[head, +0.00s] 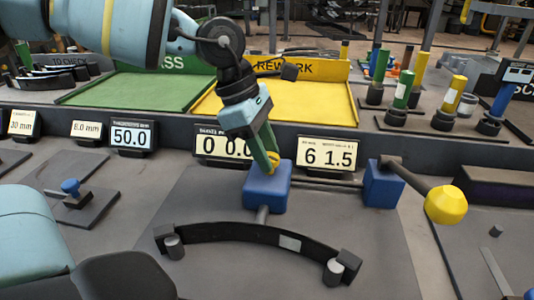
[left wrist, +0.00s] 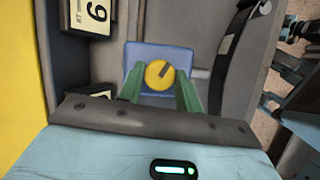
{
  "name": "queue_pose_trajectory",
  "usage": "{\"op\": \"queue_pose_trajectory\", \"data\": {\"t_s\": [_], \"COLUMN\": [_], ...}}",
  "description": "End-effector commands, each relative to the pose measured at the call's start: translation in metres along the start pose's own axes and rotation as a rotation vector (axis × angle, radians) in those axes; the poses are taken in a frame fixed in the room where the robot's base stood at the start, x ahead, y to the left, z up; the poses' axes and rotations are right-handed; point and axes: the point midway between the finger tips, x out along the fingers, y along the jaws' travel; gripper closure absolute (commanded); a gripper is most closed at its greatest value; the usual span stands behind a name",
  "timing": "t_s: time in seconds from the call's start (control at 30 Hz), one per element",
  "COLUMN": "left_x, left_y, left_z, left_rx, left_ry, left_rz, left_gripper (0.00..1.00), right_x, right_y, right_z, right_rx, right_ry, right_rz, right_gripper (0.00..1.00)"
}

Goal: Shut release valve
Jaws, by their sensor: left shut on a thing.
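The release valve seems to be the small round yellow knob (head: 273,158) on top of a blue block (head: 266,189) at the middle of the bench. In the left wrist view the knob (left wrist: 159,75) shows a dark pointer mark slanting to the upper right. My left gripper (head: 268,152) reaches down from above with its green fingers. One finger stands on each side of the knob, and they are shut on it. The fingers hide part of the knob in the head view. My right gripper is not in view.
A rod joins the block to another blue block (head: 383,184) with a yellow-ended lever (head: 445,204) at right. A dark curved bar (head: 250,233) lies in front. Number displays (head: 326,154) stand behind. Green (head: 140,90) and yellow trays (head: 320,103) lie farther back, with coloured posts at right.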

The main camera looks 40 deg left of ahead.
Motion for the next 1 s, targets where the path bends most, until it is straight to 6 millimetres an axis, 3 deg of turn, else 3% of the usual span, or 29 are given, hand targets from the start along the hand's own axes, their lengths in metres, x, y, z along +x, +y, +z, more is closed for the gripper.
{"op": "queue_pose_trajectory", "data": {"t_s": [0.53, 1.0], "left_x": [0.004, 0.003], "left_y": [0.004, 0.005], "left_z": [0.000, 0.002], "left_rx": [0.478, 0.843], "left_ry": [0.002, 0.002], "left_rz": [-0.202, -0.352], "left_gripper": [0.89, 0.89], "right_x": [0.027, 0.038], "right_y": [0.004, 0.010], "right_z": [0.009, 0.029], "right_rx": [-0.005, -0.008], "right_ry": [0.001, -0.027], "right_rz": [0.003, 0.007], "right_gripper": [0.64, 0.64]}}
